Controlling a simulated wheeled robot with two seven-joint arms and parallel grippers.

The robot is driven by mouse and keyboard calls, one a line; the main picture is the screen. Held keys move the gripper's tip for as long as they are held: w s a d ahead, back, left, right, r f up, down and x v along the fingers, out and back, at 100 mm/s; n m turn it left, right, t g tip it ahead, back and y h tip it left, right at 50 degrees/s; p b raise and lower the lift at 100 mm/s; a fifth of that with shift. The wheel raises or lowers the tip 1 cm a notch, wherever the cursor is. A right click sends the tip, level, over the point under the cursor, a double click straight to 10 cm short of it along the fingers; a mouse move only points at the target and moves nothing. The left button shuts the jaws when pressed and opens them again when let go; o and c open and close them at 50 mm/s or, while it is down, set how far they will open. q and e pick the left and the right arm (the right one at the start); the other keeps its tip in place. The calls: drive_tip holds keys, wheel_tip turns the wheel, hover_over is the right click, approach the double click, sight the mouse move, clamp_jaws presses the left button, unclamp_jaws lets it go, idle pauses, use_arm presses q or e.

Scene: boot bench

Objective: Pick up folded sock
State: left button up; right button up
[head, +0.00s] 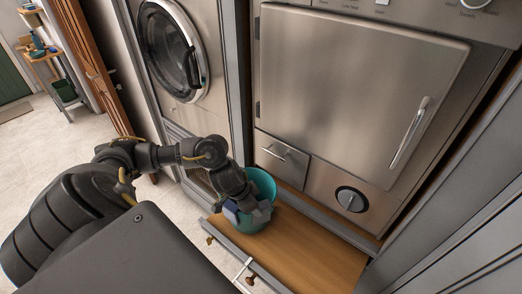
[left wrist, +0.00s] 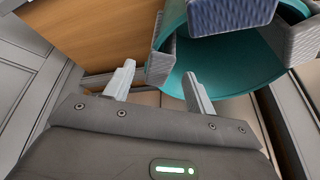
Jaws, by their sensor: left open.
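A teal bucket (head: 262,183) stands on a pulled-out wooden shelf below the dryer. My left gripper (head: 248,212) is at the bucket, its jaws open. A blue knitted folded sock (head: 231,212) shows at the gripper, partly hidden by it. In the left wrist view, the sock (left wrist: 232,14) is cut off by the top edge, in front of the teal bucket (left wrist: 222,68). My right gripper is not in view.
The wooden shelf (head: 315,246) has bare room right of the bucket. A steel dryer (head: 350,90) with a bar handle rises behind it, and a washing machine (head: 175,60) stands to the left.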

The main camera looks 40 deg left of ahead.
sight(261, 209)
use_arm(q)
drive_tip(key=shift+w+f, duration=0.25)
drive_tip(key=shift+f, duration=0.3)
drive_tip(key=shift+w+d+f, duration=0.1)
drive_tip(key=shift+w+f, duration=0.05)
drive_tip(key=shift+w, duration=0.1)
drive_tip(key=shift+f, duration=0.25)
drive_tip(key=x, duration=0.4)
drive_tip(key=shift+w+d+f, duration=0.1)
drive_tip(key=shift+w+f, duration=0.05)
drive_tip(key=shift+f, duration=0.15)
drive_tip(key=c, duration=1)
drive_tip(key=shift+r, duration=0.1)
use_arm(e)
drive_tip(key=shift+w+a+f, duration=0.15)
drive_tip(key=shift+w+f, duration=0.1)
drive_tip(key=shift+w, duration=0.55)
